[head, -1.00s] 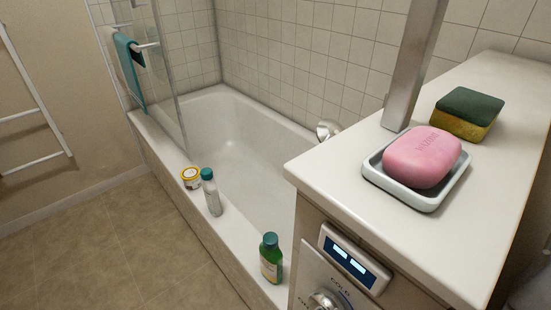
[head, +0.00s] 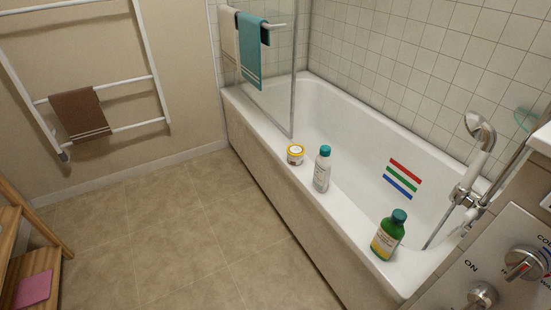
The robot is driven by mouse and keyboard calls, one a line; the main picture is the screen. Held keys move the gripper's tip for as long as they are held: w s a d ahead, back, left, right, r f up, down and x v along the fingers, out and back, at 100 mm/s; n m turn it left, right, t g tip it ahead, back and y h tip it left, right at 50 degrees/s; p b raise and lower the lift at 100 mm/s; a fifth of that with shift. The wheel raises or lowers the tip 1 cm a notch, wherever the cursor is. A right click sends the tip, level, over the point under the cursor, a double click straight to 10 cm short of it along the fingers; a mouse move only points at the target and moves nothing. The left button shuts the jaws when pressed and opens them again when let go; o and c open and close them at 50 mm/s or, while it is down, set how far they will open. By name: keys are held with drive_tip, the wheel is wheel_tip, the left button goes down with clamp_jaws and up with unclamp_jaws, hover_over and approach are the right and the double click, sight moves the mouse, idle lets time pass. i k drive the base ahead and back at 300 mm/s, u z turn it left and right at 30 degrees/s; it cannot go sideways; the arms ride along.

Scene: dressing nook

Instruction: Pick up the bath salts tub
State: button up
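The likely bath salts tub is a small, short round tub (head: 295,155) with a yellow lid and a pale label. It stands upright on the near rim of the bathtub (head: 262,128), close to the glass screen. Its label is too small to read. A white bottle with a teal cap (head: 322,170) stands just to its right on the same rim. A green bottle with a yellow label (head: 388,236) stands farther right and nearer to me. My gripper is not in view.
A glass screen (head: 268,75) with hanging towels rises behind the tub. A hand shower (head: 480,150) and a control panel (head: 500,265) are at the right. A towel rack (head: 98,90) is on the left wall, a wooden shelf (head: 12,250) at lower left. The tiled floor (head: 190,220) is clear.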

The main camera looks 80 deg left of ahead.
sight(295, 153)
drive_tip(key=u, duration=2.85)
drive_tip(key=i, duration=0.5)
drive_tip(key=u, duration=0.15)
drive_tip(key=k, duration=0.5)
drive_tip(key=u, duration=1.05)
drive_tip(key=i, duration=1.35)
drive_tip(key=z, duration=1.2)
drive_tip(key=i, duration=0.75)
drive_tip(key=z, duration=0.75)
drive_tip(key=i, duration=0.5)
